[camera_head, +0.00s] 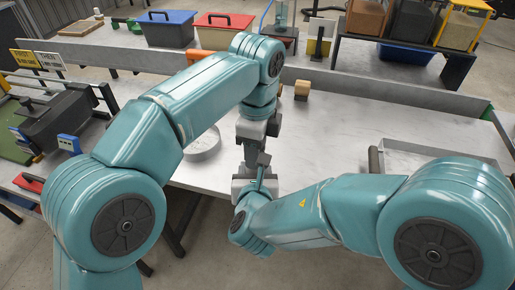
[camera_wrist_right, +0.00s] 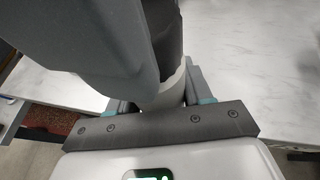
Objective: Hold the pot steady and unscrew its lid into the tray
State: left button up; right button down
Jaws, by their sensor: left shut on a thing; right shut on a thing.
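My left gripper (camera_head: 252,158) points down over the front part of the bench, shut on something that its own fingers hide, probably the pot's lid. My right gripper (camera_head: 255,178) is just below it, near the bench's front edge. In the right wrist view, my right gripper (camera_wrist_right: 163,104) is shut around a pale, smooth, round-sided body, which looks like the pot (camera_wrist_right: 168,94). My left gripper's dark grey parts cover its upper part, so the lid cannot be made out. A shallow rectangular metal tray (camera_head: 436,152) lies on the bench at the right, partly behind my right arm.
A shallow round grey dish (camera_head: 205,146) lies left of my grippers. A small wooden block (camera_head: 301,89) stands at the back of the white bench (camera_head: 335,128). A low grey ledge (camera_head: 400,91) runs along the back. The bench middle, between block and tray, is clear.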

pick_arm(q)
jog(key=n, duration=0.5)
jog(key=shift+w+d+r, duration=0.1)
jog(key=shift+w, duration=0.05)
jog(key=n, duration=0.5)
jog(key=shift+n, duration=0.3)
jog(key=n, duration=0.2)
jog(key=shift+a+n, duration=0.2)
jog(key=shift+n, duration=0.1)
jog(key=n, duration=0.5)
jog(key=shift+a, duration=0.1)
jog(key=n, duration=0.8)
jog(key=shift+s, duration=0.25)
jog(key=n, duration=0.4)
jog(key=shift+s+n, duration=0.15)
jog(key=shift+n, duration=0.15)
jog(key=n, duration=0.3)
jog(key=shift+s+d+n, duration=0.15)
jog(key=shift+d+n, duration=0.05)
jog(key=shift+n, duration=0.1)
